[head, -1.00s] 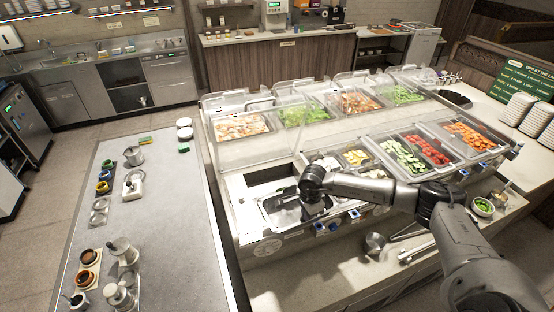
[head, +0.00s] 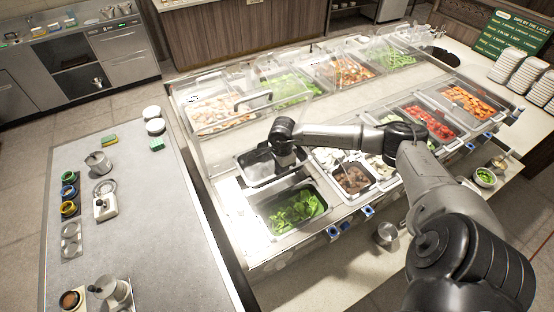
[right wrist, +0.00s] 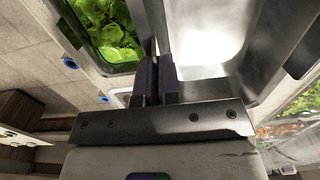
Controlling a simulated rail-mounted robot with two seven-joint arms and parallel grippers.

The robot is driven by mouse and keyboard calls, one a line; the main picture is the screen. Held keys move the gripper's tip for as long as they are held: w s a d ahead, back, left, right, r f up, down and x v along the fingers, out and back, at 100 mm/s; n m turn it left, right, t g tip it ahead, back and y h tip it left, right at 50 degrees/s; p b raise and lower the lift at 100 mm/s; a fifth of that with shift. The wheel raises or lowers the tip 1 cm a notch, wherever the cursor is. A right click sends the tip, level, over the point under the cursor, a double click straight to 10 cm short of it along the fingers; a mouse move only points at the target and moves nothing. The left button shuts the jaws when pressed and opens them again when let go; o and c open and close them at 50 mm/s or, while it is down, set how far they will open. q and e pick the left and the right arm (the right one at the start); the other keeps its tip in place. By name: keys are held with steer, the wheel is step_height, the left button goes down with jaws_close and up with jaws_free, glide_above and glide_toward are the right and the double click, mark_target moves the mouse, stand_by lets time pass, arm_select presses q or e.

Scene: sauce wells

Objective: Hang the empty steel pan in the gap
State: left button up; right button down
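The empty steel pan (head: 259,170) is in the head view at the left end of the front row of wells, just behind a pan of green leaves (head: 296,208). It lies over the gap there, which it covers. I cannot tell whether its rim rests on the counter. My right gripper (head: 287,158) is at the pan's right side, pointing down. In the right wrist view, the gripper's fingers (right wrist: 157,70) are close together on the wall of the steel pan (right wrist: 205,35), with the bright bare interior beside them. My left gripper is not in view.
Filled food pans, including brown food (head: 353,179) and red food (head: 430,122), stand to the right. Clear covers (head: 225,112) stand over the back row. A grey side table (head: 150,230) with pots is at left. A small steel pot (head: 386,234) is below the counter front.

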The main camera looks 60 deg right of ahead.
mark_target(281, 178)
steer(key=shift+f, duration=0.15)
steer(key=shift+f, duration=0.35)
steer(key=shift+f+b, duration=1)
steer(key=shift+f, duration=0.6)
step_height(281, 178, down, 3)
steer(key=b, duration=0.2)
steer(key=shift+r+b, duration=0.1)
steer(key=shift+b, duration=0.3)
step_height(281, 178, down, 4)
steer(key=b, duration=0.3)
steer(key=shift+w+r, duration=0.1)
steer(key=shift+b, duration=0.3)
steer(key=shift+f+b, duration=0.45)
steer(key=shift+f, duration=0.05)
